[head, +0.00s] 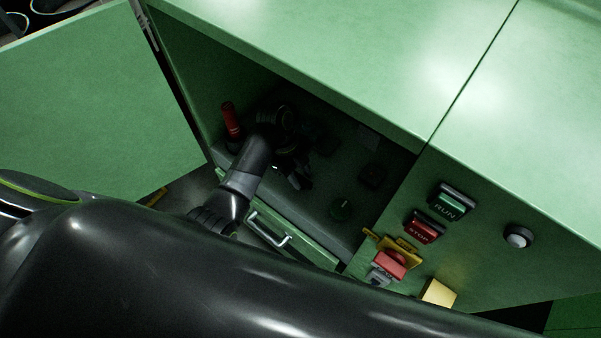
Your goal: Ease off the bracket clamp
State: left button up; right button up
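My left arm reaches into the open, dark cabinet bay, and its gripper (295,177) hangs low over the bay floor. Its fingers are dark and small, so I cannot tell whether they are open or shut. A red upright handle (230,118) on a dark base stands at the bay's left side, apart from the gripper. I cannot tell whether it belongs to the bracket clamp. A dark green round knob (341,208) and a dark block (372,176) sit on the bay floor right of the gripper. No bracket is clearly seen. My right gripper is out of view.
A green cabinet door (95,105) stands open at left. A drawer with a pale handle (268,232) is below the bay. The right panel carries a RUN button (451,203), a STOP button (424,228) and a red switch (391,264) on yellow. My dark body blocks the foreground.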

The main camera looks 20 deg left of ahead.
pick_arm(q)
grip_shut()
dwell(0.3)
